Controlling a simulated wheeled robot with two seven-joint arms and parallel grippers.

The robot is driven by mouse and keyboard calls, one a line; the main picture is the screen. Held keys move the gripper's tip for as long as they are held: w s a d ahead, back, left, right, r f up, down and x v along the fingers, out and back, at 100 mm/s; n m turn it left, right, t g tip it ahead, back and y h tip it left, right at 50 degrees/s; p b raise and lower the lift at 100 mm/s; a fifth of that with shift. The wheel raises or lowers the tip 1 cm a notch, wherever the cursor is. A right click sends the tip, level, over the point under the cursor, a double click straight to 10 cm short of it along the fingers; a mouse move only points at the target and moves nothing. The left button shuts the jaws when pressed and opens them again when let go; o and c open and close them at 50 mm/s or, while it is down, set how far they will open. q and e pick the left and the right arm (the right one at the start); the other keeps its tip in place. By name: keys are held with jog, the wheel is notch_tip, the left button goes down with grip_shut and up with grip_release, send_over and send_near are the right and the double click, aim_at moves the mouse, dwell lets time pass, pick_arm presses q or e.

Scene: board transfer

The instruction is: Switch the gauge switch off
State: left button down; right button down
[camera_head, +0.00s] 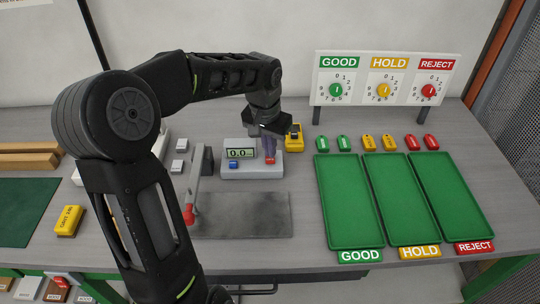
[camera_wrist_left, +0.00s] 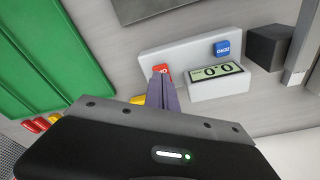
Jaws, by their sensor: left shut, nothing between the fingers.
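The gauge (camera_head: 268,171) is a pale grey block with a display reading 0.0, a blue button (camera_head: 234,165) and a red switch (camera_head: 270,160). In the left wrist view the gauge body (camera_wrist_left: 180,50) shows its display (camera_wrist_left: 216,71), blue button (camera_wrist_left: 221,48) and red switch (camera_wrist_left: 162,70). My left gripper (camera_head: 268,149) points down over the right part of the gauge. Its shut, empty fingers (camera_wrist_left: 162,88) are right at the red switch and partly cover it. I cannot tell whether they touch it. The switch's position is not readable. My right gripper is not in view.
A yellow device (camera_head: 294,138) stands close behind and right of the gauge. A dark plate (camera_head: 255,215) with an upright post lies in front. Green trays (camera_head: 348,220) marked GOOD, HOLD and REJECT lie to the right, below a dial panel (camera_head: 350,97). A yellow block (camera_head: 68,221) lies left.

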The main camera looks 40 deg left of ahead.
aim_at(270, 160)
pick_arm(q)
jog(key=shift+f+b, duration=0.7)
jog(key=shift+f, duration=0.2)
dwell(0.9)
jog(key=shift+r, duration=0.1)
jog(key=shift+r+p, duration=2.55)
jog(key=shift+r, duration=0.9)
